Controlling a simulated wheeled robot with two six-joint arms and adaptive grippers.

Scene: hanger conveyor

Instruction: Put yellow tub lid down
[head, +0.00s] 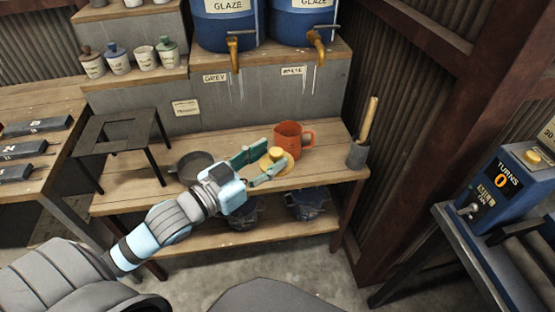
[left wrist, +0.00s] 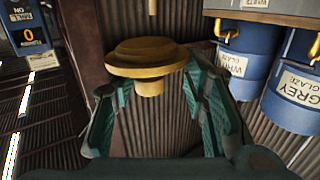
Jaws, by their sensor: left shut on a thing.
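The yellow lid (head: 276,156), a round stepped disc with a knob, is at my left gripper's fingertips in the head view. My left gripper (head: 268,163) is shut on it, with the green fingers on either side, over the wooden bench near the orange jug. In the left wrist view, the lid (left wrist: 147,58) fills the upper middle, with its narrow part between the fingers (left wrist: 150,88). Whether the lid touches the bench is hard to tell. My right gripper is not in view.
On the bench (head: 133,203) are an orange jug (head: 290,137), a dark pan (head: 192,165) and a grey pot (head: 357,154) holding a wooden handle. A dark stand (head: 115,130) is at left. Blue glaze drums (head: 225,30) stand behind. A blue counter box (head: 507,185) is at right.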

